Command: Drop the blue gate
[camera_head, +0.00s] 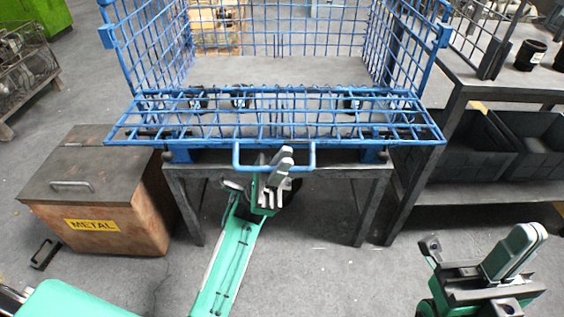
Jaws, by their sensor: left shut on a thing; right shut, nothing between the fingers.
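The blue gate (330,128) is the front panel of a blue wire cage (147,50). It lies folded down toward me, about flat, with its near edge and handle (238,157) over the front of a dark metal table. My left gripper (278,160) is at the middle of the gate's handle, shut on it; the fingers hide part of the bar. My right gripper (518,250) is at the lower right, apart from the gate, shut and empty.
The cage stands on a dark table (345,178). A wooden box marked METAL (95,190) stands at left. A dark workbench (480,85) with black bins (530,140) and dark cups (530,55) is at right. The floor before the table is clear between my arms.

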